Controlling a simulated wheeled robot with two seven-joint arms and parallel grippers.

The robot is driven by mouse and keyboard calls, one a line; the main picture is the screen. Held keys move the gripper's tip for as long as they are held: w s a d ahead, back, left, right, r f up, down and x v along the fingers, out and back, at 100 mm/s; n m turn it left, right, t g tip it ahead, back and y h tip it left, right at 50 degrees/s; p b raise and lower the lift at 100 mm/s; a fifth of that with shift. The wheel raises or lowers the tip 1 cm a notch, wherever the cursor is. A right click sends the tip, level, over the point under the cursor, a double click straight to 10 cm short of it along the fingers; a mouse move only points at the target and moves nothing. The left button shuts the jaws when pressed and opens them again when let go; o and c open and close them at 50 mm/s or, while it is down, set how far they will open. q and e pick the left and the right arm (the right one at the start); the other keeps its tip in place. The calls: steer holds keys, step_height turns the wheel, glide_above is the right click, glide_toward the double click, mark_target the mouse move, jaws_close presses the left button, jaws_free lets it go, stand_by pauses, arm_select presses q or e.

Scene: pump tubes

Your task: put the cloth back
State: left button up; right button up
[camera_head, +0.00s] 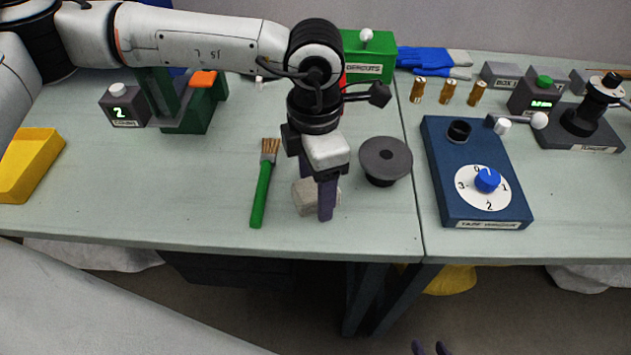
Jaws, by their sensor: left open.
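A small pale beige-grey folded piece, which looks like the cloth (303,197), lies on the bench near its front edge. My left gripper (326,215) points down right at it, open, with its purple fingers seen nearly edge-on. They hide part of the cloth, and I cannot tell whether they touch it. My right gripper (430,348) shows only as two purple fingertips at the bottom edge, apart and empty, below the bench front.
A green brush (262,195) lies left of the cloth, and a dark round spool (385,160) stands to its right. A blue dial box (475,180) is further right. A yellow bin (30,165) is far left. The bench between bin and brush is clear.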

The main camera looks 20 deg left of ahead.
mark_target(316, 187)
arm_select(q)
step_height(316, 187, up, 12)
steer(key=shift+r+b, duration=0.15)
steer(key=shift+b, duration=0.2)
